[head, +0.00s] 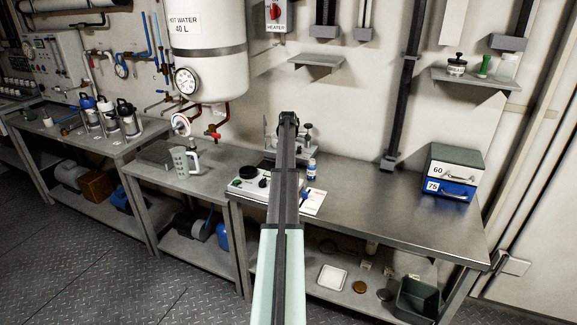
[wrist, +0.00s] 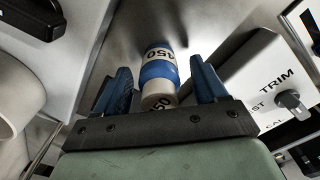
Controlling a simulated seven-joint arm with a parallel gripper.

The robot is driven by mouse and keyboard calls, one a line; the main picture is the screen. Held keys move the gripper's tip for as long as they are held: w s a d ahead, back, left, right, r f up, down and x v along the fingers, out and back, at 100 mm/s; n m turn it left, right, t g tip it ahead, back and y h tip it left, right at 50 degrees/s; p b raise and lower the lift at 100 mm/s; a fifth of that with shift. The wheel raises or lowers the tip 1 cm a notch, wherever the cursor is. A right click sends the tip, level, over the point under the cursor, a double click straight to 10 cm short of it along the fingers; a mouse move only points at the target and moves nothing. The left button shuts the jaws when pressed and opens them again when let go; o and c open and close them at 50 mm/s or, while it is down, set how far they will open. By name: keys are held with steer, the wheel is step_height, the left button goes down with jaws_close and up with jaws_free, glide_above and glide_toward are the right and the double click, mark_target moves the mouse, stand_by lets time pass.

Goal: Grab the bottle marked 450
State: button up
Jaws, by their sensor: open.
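The bottle marked 450 (wrist: 158,68) has a blue and white body and a pale cap that also reads 450. In the wrist view it lies between the two blue fingers of my gripper (wrist: 160,64), cap end toward the palm. The fingers are spread, with a visible gap on each side of the bottle. In the head view a small blue-and-white bottle (head: 312,170) stands on the metal bench, just right of my arm; its number is too small to read. My arm hides the fingers in that view.
A white round object (wrist: 18,100) is at the left.

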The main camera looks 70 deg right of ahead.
steer(key=c, duration=1.1)
steer(key=shift+c, duration=0.3)
steer(key=shift+r, duration=0.15)
